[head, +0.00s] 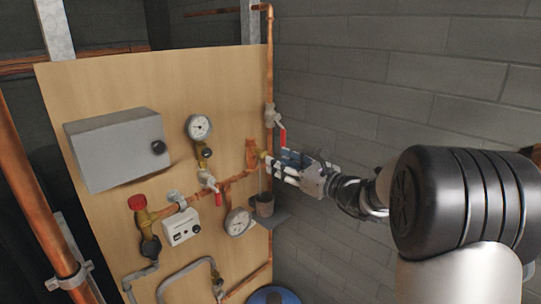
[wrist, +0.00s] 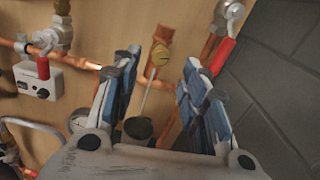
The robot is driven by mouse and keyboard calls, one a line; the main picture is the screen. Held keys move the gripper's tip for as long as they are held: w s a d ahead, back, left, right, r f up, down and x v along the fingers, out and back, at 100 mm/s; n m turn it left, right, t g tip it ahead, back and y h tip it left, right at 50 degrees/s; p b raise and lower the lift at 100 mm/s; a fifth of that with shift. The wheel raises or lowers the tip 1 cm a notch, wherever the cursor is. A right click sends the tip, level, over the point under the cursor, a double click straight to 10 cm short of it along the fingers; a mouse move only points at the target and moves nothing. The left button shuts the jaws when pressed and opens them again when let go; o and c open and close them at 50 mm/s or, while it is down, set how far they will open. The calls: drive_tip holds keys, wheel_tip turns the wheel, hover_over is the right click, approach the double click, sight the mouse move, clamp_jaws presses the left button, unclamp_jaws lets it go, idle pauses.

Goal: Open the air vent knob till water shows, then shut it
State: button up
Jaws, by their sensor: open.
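The air vent is a copper fitting (head: 251,153) on the wooden board, with a small brass knob (wrist: 160,56) on its front. A thin pale line (wrist: 147,92) runs from below the knob down to a dark grey cup (head: 264,205); I cannot tell whether it is water or a tube. The cup also shows in the wrist view (wrist: 138,128). My gripper (head: 273,164) is open, its blue-padded fingers spread on either side of the knob in the wrist view (wrist: 160,66). I see no clear contact with the knob.
A red-handled valve (head: 282,134) on the vertical copper pipe is close above my gripper. Another red lever (head: 217,197), a lower gauge (head: 238,221) and a white control box (head: 182,227) are to the left. A grey block wall (head: 400,90) stands at right.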

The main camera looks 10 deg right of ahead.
sight(266, 155)
drive_tip(key=shift+x, duration=2.35)
clamp_jaws()
